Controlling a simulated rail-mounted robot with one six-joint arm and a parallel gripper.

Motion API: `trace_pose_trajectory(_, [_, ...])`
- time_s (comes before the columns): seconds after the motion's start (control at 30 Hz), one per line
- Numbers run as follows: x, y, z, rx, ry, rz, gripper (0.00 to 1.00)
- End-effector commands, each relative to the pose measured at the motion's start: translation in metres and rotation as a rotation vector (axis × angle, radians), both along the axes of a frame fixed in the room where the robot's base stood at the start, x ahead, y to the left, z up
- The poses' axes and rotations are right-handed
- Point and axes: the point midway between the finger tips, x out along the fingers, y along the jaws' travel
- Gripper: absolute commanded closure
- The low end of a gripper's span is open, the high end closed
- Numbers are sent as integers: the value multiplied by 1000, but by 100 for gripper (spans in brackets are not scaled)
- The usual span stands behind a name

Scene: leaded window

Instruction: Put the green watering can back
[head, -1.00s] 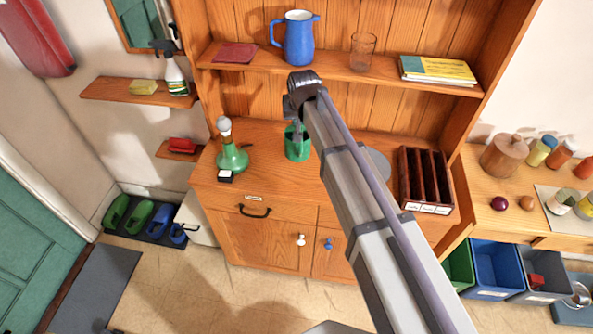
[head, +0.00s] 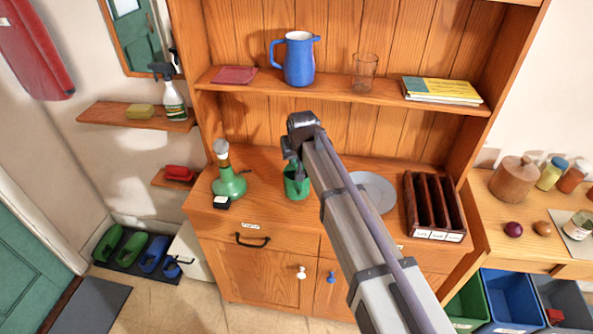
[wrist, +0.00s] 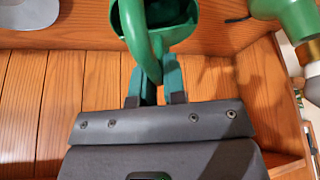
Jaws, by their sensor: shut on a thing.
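The green watering can (head: 296,185) is at the hutch counter, between a green bottle-shaped object on the left and a grey plate on the right. My arm covers part of it in the head view. My gripper (head: 291,158) is above it, shut on it. In the wrist view the can (wrist: 185,30) fills the top middle, and its curved handle runs down between the fingers of my gripper (wrist: 157,85). I cannot tell whether the can's base touches the counter.
The plate (head: 375,190) and a dark slotted rack (head: 433,207) are on the right. The shelf above holds a blue jug (head: 299,60) and a glass (head: 364,72).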

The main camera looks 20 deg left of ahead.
Motion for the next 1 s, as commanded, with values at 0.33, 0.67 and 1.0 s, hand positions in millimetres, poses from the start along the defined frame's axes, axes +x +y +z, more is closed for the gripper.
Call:
trace_pose_trajectory(0.33, [0, 0, -25, 0, 0, 0, 100])
trace_pose_trajectory(0.67, [0, 0, -28, 0, 0, 0, 71])
trace_pose_trajectory(1.0, [0, 0, -27, 0, 0, 0, 63])
